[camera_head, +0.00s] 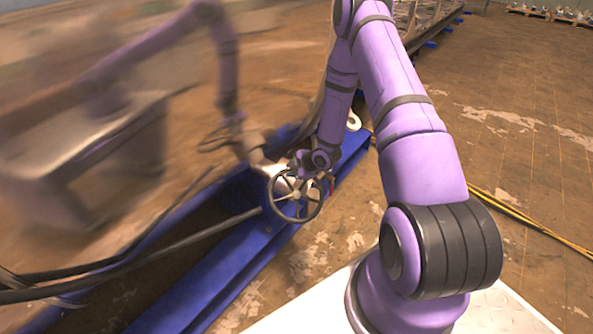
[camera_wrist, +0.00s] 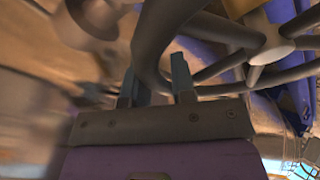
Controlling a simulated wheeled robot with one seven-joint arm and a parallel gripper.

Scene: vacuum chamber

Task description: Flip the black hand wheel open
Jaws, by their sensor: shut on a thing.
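The black hand wheel (camera_head: 298,194) stands upright at the middle of the head view, with a dark round rim, spokes and a pale hub. My gripper (camera_head: 296,167) is at its upper rim, partly hidden by my own wrist. In the wrist view, the thick dark rim of the hand wheel (camera_wrist: 150,47) passes between the two fingers of my gripper (camera_wrist: 155,84). The fingers are shut on the rim. The spokes and hub lie to the right in that view. The part of the rim deep between the fingers is hard to see.
The shiny chamber wall (camera_head: 100,50) fills the left and mirrors my arm and the wheel. A blue frame (camera_head: 235,275) runs below the wheel. Dark cables (camera_head: 130,268) cross at lower left. Yellow cables (camera_head: 520,217) lie on the floor at right, which is mostly clear.

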